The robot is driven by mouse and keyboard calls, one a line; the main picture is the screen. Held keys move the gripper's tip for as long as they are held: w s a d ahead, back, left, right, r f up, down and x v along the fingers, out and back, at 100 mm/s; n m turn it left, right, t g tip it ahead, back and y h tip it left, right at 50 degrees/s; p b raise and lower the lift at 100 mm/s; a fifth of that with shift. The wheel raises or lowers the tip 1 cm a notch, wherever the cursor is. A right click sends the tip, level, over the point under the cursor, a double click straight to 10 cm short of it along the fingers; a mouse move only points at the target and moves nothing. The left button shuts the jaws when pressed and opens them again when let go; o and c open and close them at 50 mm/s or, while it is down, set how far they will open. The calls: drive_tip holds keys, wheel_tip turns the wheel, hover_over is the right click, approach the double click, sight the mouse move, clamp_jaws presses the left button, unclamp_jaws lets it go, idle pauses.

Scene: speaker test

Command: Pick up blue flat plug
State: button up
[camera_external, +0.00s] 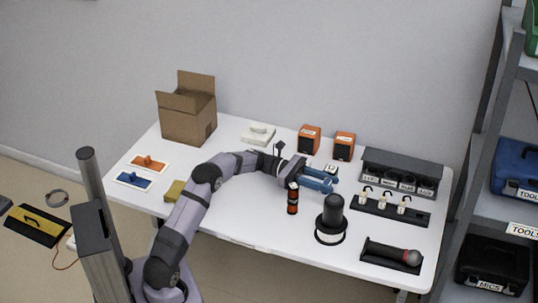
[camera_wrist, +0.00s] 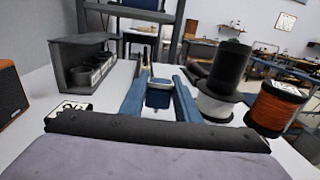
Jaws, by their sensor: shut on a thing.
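My gripper (camera_external: 322,181) with blue fingers is over the middle right of the white table. In the wrist view, a small blue block (camera_wrist: 158,95) with a paler band on top sits between the two fingers; it looks like the blue flat plug, and my gripper is shut on it. In the outside view, the fingers are also blue, so the plug is hard to make out there. Its height above the table is hard to tell.
A red-and-black spool (camera_external: 292,198) stands just in front of the gripper. A black-and-white cylinder (camera_external: 331,220) is at the front right. A dark rack (camera_external: 400,160) and a tray (camera_external: 365,208) with small white items are to the right. A cardboard box (camera_external: 188,120) stands back left.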

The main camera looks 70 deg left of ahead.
sight(326, 181)
wheel_tip(326, 181, up, 7)
drive_tip(key=shift+a+r+p, duration=0.1)
drive_tip(key=shift+r+p, duration=0.1)
drive_tip(key=shift+p, duration=0.45)
